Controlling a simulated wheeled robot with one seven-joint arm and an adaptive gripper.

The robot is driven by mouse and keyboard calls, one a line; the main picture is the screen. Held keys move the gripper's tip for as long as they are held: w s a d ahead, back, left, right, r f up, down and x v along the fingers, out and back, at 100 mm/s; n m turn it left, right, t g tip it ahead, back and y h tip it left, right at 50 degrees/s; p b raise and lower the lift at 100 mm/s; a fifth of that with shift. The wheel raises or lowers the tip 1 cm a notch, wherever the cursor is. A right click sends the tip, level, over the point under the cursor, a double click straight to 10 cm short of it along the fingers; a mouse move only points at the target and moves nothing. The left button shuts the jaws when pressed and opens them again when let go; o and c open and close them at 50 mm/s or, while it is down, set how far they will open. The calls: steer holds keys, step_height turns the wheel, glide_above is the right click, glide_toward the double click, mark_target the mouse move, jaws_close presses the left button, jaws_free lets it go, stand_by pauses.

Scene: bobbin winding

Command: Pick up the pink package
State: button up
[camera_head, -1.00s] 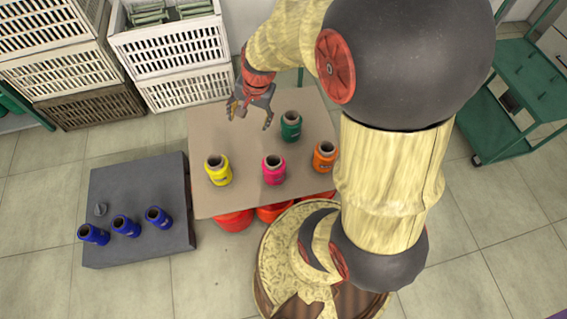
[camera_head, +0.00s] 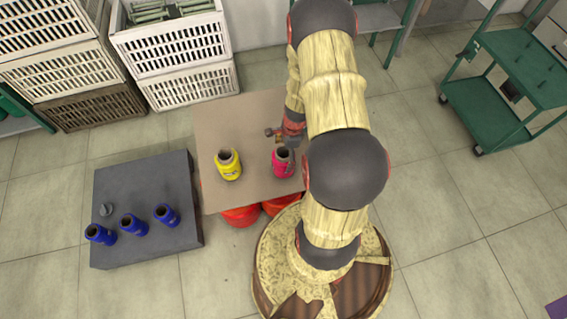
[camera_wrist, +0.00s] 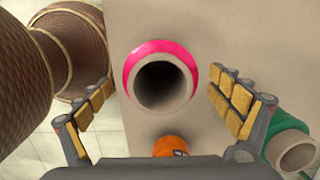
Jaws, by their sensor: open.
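The pink package (camera_head: 283,162) is a bobbin-like spool with a pale hollow core, upright on the tan board (camera_head: 240,120). In the wrist view the pink package (camera_wrist: 160,76) is seen from above its open end, between the two fingers and slightly ahead of the tips. My gripper (camera_head: 280,135) is close to the package in the head view, partly hidden by my arm. In the wrist view my gripper (camera_wrist: 162,95) is open, with a padded finger on each side, apart from the package.
A yellow package (camera_head: 228,165) stands to the left on the board. The wrist view shows an orange package (camera_wrist: 170,146) and a green package (camera_wrist: 291,148) nearby. Blue packages (camera_head: 132,225) stand on a grey block (camera_head: 150,180). A green cart (camera_head: 490,110) is at right.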

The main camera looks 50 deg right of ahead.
steer(key=f, duration=0.1)
steer(key=f+b, duration=0.1)
steer(key=f, duration=0.1)
steer(key=a+f+b, duration=0.1)
steer(key=shift+w+f, duration=0.15)
steer(key=shift+w, duration=0.2)
steer(key=shift+c, duration=0.7)
steer(key=c, duration=1.3)
